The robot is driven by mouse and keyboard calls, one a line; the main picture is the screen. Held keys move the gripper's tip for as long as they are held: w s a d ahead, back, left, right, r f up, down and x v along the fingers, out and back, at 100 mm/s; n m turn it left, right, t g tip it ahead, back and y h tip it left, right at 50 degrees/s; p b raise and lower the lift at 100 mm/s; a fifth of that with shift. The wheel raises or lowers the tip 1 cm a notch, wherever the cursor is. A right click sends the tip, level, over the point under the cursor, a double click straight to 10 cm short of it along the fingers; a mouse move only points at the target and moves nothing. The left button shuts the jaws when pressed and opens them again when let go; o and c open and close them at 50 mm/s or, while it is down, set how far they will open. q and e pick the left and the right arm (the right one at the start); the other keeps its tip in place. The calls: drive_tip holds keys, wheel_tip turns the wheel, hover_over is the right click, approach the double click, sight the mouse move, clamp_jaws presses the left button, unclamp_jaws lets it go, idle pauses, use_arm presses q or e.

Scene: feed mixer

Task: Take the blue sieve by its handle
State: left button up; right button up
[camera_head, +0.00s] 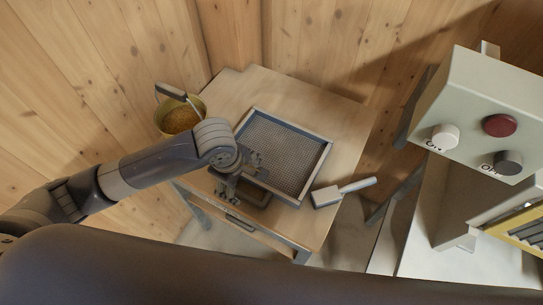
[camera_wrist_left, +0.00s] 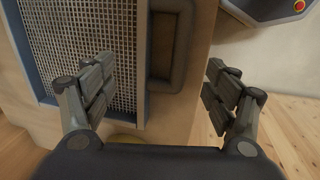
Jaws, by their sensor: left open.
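The blue sieve (camera_head: 285,152), a square blue-grey frame around grey mesh, lies flat on the wooden table in the head view. Its mesh also fills the upper left of the left wrist view (camera_wrist_left: 110,25). Its dark bracket-shaped handle (camera_wrist_left: 187,45) sticks out from the frame's near side. In the head view my gripper partly hides this handle. My left gripper (camera_head: 236,194) is open over that side. In the left wrist view its fingers (camera_wrist_left: 160,82) stand either side of the handle, apart from it, with one finger before the frame. I cannot tell the height gap.
On the wooden table (camera_head: 345,115), a small scoop or brush (camera_head: 343,191) lies right of the sieve. A pot of brown grain (camera_head: 180,118) with a handled tool stands left, close to my arm. A control box (camera_head: 490,115) with knobs is at right. Wooden walls stand behind.

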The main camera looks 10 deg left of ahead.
sight(246, 189)
use_arm(q)
drive_tip(key=f, duration=0.5)
drive_tip(key=shift+w+f+p, duration=0.1)
drive_tip(key=shift+w+p, duration=0.25)
drive_tip(key=shift+p, duration=0.05)
drive_tip(key=c, duration=1.3)
drive_tip(key=shift+c, duration=0.2)
